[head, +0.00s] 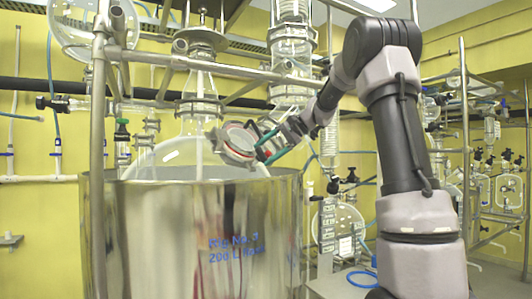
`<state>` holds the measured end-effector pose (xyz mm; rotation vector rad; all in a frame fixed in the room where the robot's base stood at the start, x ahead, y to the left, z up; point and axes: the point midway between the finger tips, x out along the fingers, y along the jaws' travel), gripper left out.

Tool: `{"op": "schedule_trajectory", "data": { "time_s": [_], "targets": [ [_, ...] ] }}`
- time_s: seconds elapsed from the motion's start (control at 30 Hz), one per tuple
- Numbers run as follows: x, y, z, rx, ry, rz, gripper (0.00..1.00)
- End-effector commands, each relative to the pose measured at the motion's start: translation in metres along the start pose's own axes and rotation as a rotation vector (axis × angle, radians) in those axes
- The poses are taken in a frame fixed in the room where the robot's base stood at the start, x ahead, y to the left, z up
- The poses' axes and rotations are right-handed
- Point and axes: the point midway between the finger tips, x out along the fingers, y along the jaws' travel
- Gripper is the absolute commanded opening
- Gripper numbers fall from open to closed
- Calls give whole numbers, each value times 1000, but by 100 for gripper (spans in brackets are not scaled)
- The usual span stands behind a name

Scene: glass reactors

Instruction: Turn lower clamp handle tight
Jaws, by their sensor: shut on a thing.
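My gripper (265,143) comes in from the right at the end of my arm, with teal parts at its tip. It is at the right side of a round metal clamp-like ring (238,143) with a reddish inner edge, in front of the large glass vessel. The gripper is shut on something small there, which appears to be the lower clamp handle. The handle itself is too small and covered to make out, so its angle and how tight it is cannot be told.
A shiny steel bath (195,240) stands below the ring, holding the round glass vessel (165,158). Steel frame posts (97,150) and pipes surround it. More glassware and a rack (462,150) stand at the right. A coiled blue hose (362,279) lies at the lower right.

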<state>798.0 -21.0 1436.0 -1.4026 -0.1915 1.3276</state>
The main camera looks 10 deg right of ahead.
Motion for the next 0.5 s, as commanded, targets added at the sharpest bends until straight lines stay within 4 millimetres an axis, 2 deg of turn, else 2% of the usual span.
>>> {"op": "schedule_trajectory", "data": {
  "time_s": [0.47, 0.5],
  "targets": [
    [-1, 0, 0, 12, 2, -6, 27],
    [-1, 0, 0, 12, 2, -6, 94]
  ]
}}
